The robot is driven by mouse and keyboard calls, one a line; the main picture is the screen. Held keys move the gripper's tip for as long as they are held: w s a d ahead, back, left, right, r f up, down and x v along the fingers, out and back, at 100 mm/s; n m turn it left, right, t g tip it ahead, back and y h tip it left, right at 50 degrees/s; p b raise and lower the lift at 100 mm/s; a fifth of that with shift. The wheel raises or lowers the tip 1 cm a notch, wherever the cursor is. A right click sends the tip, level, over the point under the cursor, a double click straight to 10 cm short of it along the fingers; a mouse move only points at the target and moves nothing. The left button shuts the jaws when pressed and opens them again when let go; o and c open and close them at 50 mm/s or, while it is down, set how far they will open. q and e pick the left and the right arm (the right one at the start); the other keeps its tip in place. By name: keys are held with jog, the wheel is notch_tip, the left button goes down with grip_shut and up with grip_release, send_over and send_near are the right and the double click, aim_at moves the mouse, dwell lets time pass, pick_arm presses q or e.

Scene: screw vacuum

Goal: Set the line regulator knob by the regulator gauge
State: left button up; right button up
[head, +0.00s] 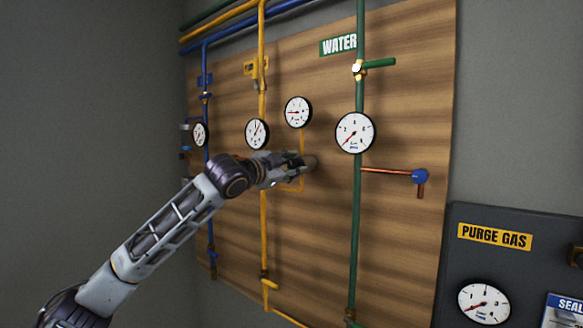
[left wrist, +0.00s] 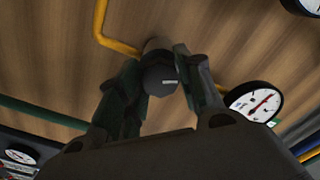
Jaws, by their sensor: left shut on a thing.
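My left gripper (head: 298,166) reaches in from the left to the wooden panel. Its fingers are shut on the line regulator knob (left wrist: 158,81), a dark round knob with a small pale mark on its face. In the head view the knob (head: 311,162) shows only partly past the fingertips. The gauge taken as the regulator gauge (head: 298,111) is a small white dial just above the gripper, with a red needle pointing left. In the left wrist view a white dial with a red needle (left wrist: 254,103) sits right of the fingers. My right gripper is not in view.
The wooden panel (head: 400,215) carries a yellow pipe (head: 263,225), a green pipe (head: 355,230) and more gauges. A blue-handled copper branch (head: 419,177) sticks out at right. A dark purge gas panel (head: 490,260) stands at the lower right.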

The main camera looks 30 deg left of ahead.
aim_at(291, 166)
pick_arm(q)
jog(key=shift+m, duration=0.3)
jog(key=o, duration=1)
jog(key=shift+o, duration=0.2)
jog(key=shift+s, duration=0.1)
jog(key=shift+s+a, duration=0.2)
jog(key=shift+s, duration=0.5)
jog(key=shift+s+d, duration=0.1)
jog(key=shift+s, duration=0.95)
jog(key=shift+s+a+f, duration=0.1)
jog(key=shift+s+a, duration=0.1)
jog(key=shift+a, duration=0.05)
